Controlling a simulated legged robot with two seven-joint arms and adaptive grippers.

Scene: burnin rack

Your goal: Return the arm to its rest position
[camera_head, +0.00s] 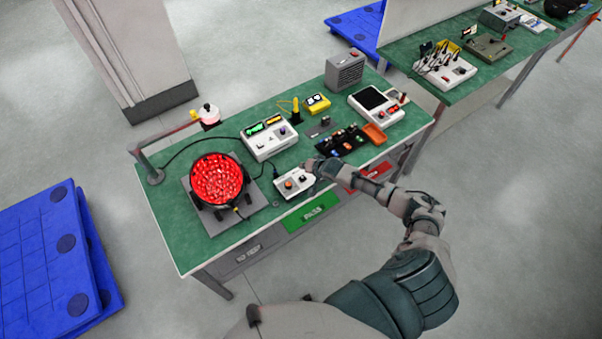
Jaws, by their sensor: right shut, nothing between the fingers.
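My right arm reaches in from the lower right over the front edge of a green-topped workbench (170,222). My right gripper (311,165) is shut and empty, just beside the right end of a small white control box (294,183) with knobs on it. I cannot tell whether the gripper touches the box. The fingers are small and partly hidden by the hand. My left gripper is not in view.
A round lamp lit red (218,179) stands left on the bench. Blue pallets (50,255) lie left. Floor is clear at lower right.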

